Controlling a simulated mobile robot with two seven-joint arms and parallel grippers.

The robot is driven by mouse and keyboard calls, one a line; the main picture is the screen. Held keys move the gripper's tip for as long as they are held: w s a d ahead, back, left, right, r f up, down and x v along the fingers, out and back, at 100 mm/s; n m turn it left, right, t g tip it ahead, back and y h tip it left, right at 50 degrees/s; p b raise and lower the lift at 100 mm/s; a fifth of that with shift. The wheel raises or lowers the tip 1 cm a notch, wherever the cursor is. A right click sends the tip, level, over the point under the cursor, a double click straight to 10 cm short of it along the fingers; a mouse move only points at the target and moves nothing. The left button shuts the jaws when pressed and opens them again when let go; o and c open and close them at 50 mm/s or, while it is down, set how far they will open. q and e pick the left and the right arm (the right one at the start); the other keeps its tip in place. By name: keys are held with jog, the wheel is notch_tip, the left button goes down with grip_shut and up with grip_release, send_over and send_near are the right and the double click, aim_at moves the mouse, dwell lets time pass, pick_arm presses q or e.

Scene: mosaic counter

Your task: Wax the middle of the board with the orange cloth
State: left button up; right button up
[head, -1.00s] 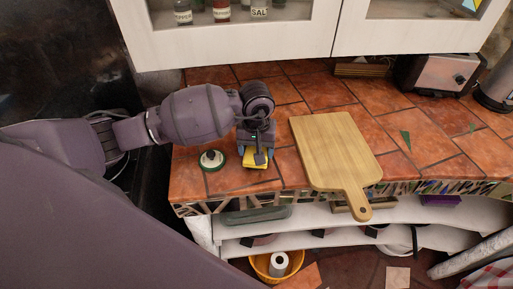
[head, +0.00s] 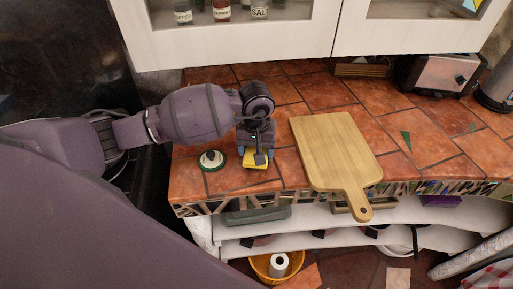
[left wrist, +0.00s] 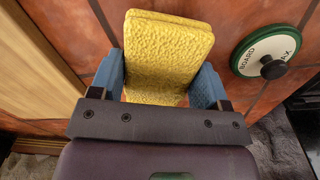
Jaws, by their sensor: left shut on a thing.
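My left gripper (head: 256,154) is shut on a yellow, rough-textured block (left wrist: 165,55), which looks like a folded cloth or a sponge. The block sits between the blue fingers in the left wrist view. No plainly orange cloth shows. In the head view the block is low at the counter, left of the wooden board (head: 334,150) and apart from it; whether it touches the tiles I cannot tell. The board lies flat, its handle toward the front edge. A round tin marked "BOARD WAX" (left wrist: 250,52), white with a green rim and dark knob, stands beside the gripper. My right gripper is not in view.
The terracotta-tiled counter (head: 295,88) has free room behind and right of the board. A toaster (head: 436,74) stands at the back right. White wall cabinets (head: 240,40) hang above the back. Open shelves (head: 310,235) lie below the front edge.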

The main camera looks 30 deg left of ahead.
pick_arm(q)
jog(key=shift+s+f, duration=0.1)
jog(key=shift+f, duration=0.05)
jog(key=shift+r+p, duration=0.65)
jog(key=shift+r, duration=1)
jog(key=shift+r+p, duration=0.7)
jog(key=shift+r, duration=1.25)
jog(key=shift+d+r, duration=0.15)
jog(key=shift+r, duration=0.1)
jog(key=d+r+m, duration=0.2)
jog(key=r+m, duration=0.1)
jog(key=d+r+m, duration=0.1)
jog(key=shift+s+r, duration=0.15)
jog(key=shift+s, duration=0.25)
